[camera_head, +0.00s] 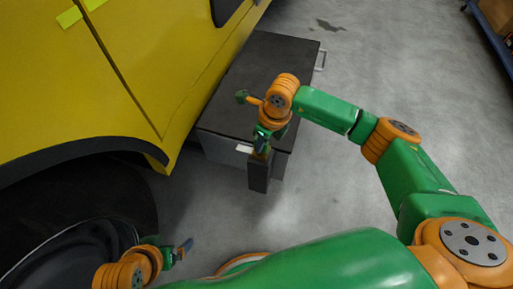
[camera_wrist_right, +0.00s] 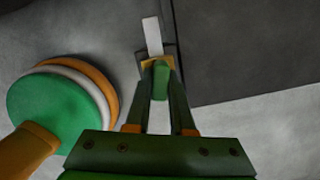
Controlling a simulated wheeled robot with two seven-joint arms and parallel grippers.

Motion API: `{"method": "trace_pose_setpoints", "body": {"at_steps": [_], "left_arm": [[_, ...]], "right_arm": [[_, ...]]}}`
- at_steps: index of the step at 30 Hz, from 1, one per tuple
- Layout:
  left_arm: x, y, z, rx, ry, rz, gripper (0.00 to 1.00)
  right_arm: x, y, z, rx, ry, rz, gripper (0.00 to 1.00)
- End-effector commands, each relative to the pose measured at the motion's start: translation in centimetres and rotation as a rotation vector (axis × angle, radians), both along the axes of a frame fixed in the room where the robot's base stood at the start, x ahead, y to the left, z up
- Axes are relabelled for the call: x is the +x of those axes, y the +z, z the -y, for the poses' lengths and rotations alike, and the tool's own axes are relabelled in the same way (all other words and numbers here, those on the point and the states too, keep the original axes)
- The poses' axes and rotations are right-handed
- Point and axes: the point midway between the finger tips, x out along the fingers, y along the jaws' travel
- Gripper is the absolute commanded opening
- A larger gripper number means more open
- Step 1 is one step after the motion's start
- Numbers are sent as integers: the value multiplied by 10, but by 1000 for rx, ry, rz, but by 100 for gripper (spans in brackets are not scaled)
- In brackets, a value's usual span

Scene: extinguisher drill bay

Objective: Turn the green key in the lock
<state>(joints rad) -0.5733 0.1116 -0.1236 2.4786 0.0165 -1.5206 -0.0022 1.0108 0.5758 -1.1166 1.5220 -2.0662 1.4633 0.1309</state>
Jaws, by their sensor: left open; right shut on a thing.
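My right gripper (camera_head: 262,152) is at the top of a dark upright post (camera_head: 258,178) in front of the dark chest. In the right wrist view, its two fingers (camera_wrist_right: 161,91) are closed around the green key (camera_wrist_right: 161,82). A yellow-orange lock piece (camera_wrist_right: 147,64) lies just beyond the key, with a white tag (camera_wrist_right: 152,36) past it. The key's shaft is hidden, so its depth in the lock and its turn cannot be told. My left gripper (camera_head: 184,248) is open and empty, low at the left near the wheel, away from the lock.
A dark chest (camera_head: 268,70) with a side handle (camera_head: 320,61) stands beside the yellow vehicle (camera_head: 90,80). The vehicle's wheel (camera_head: 75,240) is at lower left. Grey floor (camera_head: 400,85) is clear to the right. A blue-framed rack (camera_head: 490,28) stands at the top right.

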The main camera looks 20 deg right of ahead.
Motion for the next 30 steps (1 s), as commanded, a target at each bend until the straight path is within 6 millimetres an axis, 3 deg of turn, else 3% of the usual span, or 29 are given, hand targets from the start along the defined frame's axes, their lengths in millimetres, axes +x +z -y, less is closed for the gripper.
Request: {"method": "trace_pose_setpoints", "body": {"at_steps": [30], "left_arm": [[0, 27, 0, 0, 0, 0, 100]], "right_arm": [[-1, 0, -2, 0, -644, 0, 0]]}}
